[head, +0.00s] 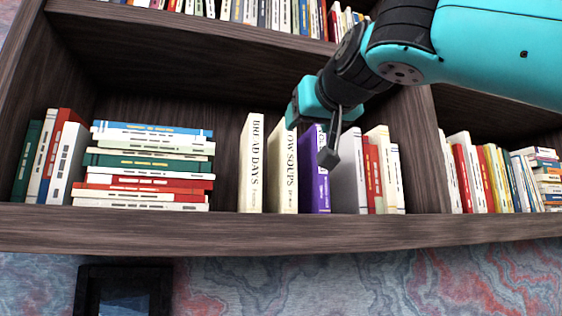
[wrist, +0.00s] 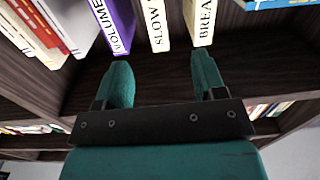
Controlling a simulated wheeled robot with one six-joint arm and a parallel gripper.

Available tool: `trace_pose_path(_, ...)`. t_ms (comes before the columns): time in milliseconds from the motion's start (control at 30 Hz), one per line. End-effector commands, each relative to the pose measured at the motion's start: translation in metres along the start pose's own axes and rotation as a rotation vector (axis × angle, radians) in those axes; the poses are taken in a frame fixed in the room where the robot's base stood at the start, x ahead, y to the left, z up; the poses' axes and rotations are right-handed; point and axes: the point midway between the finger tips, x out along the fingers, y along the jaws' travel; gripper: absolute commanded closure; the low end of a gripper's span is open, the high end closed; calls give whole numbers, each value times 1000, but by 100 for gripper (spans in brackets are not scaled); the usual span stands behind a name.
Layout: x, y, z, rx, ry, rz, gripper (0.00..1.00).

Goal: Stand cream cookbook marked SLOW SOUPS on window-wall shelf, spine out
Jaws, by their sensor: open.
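The cream cookbook SLOW SOUPS (head: 283,180) stands upright on the shelf (head: 240,226), spine facing out, between a cream BREAD DAYS book (head: 251,165) and a purple book (head: 315,172). My gripper (head: 318,138) is open in front of the upper part of the cookbook and the purple book, partly hiding them. In the wrist view the cookbook (wrist: 155,25) shows beyond the gap between the open fingers (wrist: 164,82), with the purple book (wrist: 114,22) and BREAD DAYS (wrist: 202,20) on either side. Nothing is between the fingertips.
A flat stack of books (head: 145,165) lies left of BREAD DAYS. White and red books (head: 375,175) stand right of the purple one, up to the divider (head: 420,150). Bare shelf shows between the stack and BREAD DAYS. A dark frame (head: 122,290) hangs below.

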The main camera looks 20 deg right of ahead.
Motion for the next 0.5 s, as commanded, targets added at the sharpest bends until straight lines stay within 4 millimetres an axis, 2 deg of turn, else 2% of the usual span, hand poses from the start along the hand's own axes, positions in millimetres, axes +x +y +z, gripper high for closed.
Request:
trace_pose_path(33, -1, 4, -11, 14, 16, 14, 36)
trace_pose_path(167, 12, 10, -18, 23, 28, 33, 36)
trace_pose_path(500, 88, 12, -21, 23, 24, 31, 36)
